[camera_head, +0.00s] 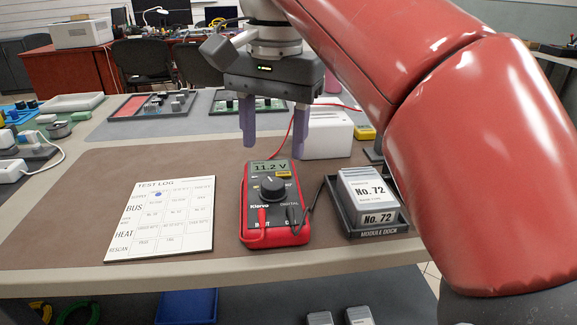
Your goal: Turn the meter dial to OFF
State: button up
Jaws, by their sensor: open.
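The red and dark grey meter (274,225) lies face up on the brown mat near the table's front edge. Its display (271,167) reads 11.2 V. Its round black dial (272,188) sits below the display; the marks around it are too small to read. A red and a black lead are plugged in at the meter's lower end. My gripper (275,140) points down above the far end of the meter. Its two purple-grey fingers are apart with nothing between them, and they do not touch the dial.
A test log sheet (160,218) lies left of the meter. A module labelled No. 72 (368,197) sits in the module dock (384,234) at right. A white box (328,137) stands behind. The brown mat (105,170) is bare at far left.

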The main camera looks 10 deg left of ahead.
aim_at(274, 183)
notch_tip(274, 183, down, 7)
jog(key=shift+a+r+b, duration=0.1)
jog(key=shift+a+b, duration=0.05)
jog(key=shift+b, duration=0.9)
jog(key=c, duration=1)
jog(key=shift+o, duration=0.2)
jog(key=n+p, duration=0.3)
jog(key=shift+r+n, duration=0.15)
jog(key=shift+n, duration=0.15)
jog(key=shift+w+f+n+p, duration=0.15)
jog(key=shift+n+p, duration=0.95)
jog(key=shift+n, duration=1.1)
